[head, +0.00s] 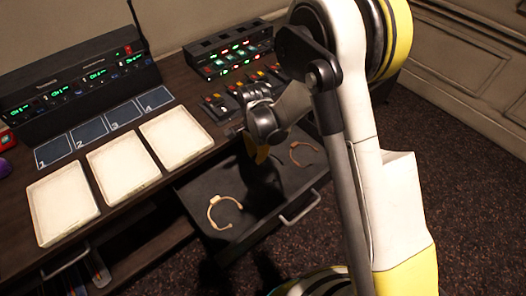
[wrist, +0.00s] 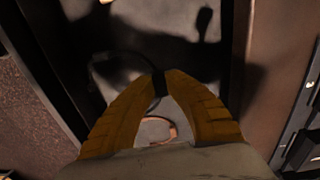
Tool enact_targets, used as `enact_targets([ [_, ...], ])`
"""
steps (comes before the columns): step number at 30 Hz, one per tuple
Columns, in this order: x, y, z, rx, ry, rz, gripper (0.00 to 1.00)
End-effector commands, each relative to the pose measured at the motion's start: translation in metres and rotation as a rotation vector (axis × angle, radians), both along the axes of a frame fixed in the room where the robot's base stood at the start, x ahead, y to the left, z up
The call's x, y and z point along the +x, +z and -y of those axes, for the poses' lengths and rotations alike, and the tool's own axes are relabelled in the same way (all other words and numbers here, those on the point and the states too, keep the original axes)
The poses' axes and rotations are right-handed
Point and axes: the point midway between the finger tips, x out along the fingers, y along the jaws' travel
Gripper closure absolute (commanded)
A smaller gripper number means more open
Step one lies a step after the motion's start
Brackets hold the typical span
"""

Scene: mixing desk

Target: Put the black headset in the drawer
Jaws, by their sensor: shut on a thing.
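My gripper (wrist: 160,88) is shut on the black headset (wrist: 157,82), whose thin dark band curves away to the left in the wrist view. In the head view my gripper (head: 262,155) points down over the open drawer (head: 186,208). The drawer's grey floor shows below the fingertips in the wrist view. The black headset is hard to pick out against the dark drawer and shadows in the head view. I cannot tell whether it touches the drawer floor.
A cream headset (head: 212,213) lies at the drawer's left, and a brown headset (head: 313,148) lies at its right, beneath my gripper in the wrist view. White trays (head: 62,207), numbered blue pads (head: 88,135) and mixing gear (head: 230,50) occupy the desk.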

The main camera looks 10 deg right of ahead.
Motion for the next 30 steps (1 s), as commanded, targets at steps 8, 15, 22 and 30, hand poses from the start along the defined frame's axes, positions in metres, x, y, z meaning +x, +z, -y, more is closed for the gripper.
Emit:
enact_targets([
  [8, 0.000, -0.019, 0.000, 0.000, 0.001, 0.000, 1.00],
  [15, 0.000, -0.046, 0.001, 0.000, 0.002, 0.000, 1.00],
  [22, 0.000, -0.068, 0.001, 0.000, 0.002, 0.000, 1.00],
  [30, 0.000, -0.071, 0.001, 0.000, 0.002, 0.000, 1.00],
])
